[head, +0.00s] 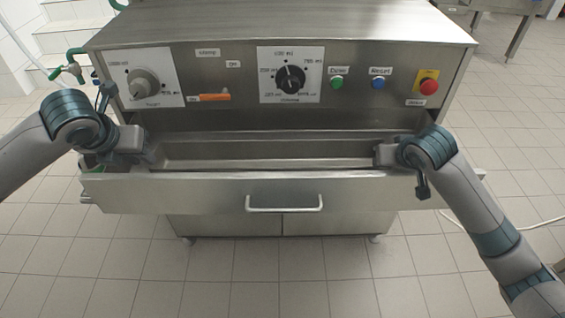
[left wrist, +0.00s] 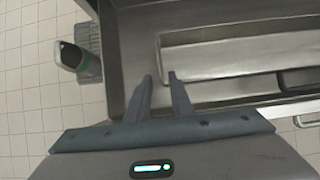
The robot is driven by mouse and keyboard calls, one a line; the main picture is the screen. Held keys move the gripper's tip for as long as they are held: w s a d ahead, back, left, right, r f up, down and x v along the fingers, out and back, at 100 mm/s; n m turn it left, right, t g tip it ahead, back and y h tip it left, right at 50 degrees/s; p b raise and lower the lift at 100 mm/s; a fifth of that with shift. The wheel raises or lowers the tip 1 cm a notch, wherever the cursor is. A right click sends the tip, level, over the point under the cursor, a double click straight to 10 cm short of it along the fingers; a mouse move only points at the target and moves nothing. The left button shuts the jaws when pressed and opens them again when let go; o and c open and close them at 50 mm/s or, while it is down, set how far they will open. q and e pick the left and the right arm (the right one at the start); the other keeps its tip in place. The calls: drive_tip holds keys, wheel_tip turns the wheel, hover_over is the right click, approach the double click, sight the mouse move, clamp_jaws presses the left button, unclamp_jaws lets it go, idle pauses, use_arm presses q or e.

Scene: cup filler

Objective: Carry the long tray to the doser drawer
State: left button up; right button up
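The long metal tray (head: 268,153) lies inside the pulled-out doser drawer (head: 200,192), level and running along its length. My left gripper (head: 153,156) is over the drawer's left end, at the tray's left end. In the left wrist view its two fingers (left wrist: 160,77) are apart, with a gap between them around the line of the end wall of the tray (left wrist: 225,58). The drawer's wall (left wrist: 112,60) is left of them. My right gripper (head: 381,155) is at the tray's right end; its fingertips are too small and covered to read.
The doser's front panel (head: 220,75) with knobs, an orange lever (head: 215,97) and buttons rises behind the drawer. The drawer handle (head: 284,205) sticks out in front. A green-and-dark object (left wrist: 70,57) is left of the drawer. The tiled floor in front is clear.

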use_arm(q)
drive_tip(key=shift+v, duration=2.75)
use_arm(e)
drive_tip(key=shift+r, duration=0.1)
drive_tip(key=v, duration=1.1)
drive_tip(key=shift+s+r, duration=0.25)
drive_tip(key=shift+s, duration=0.05)
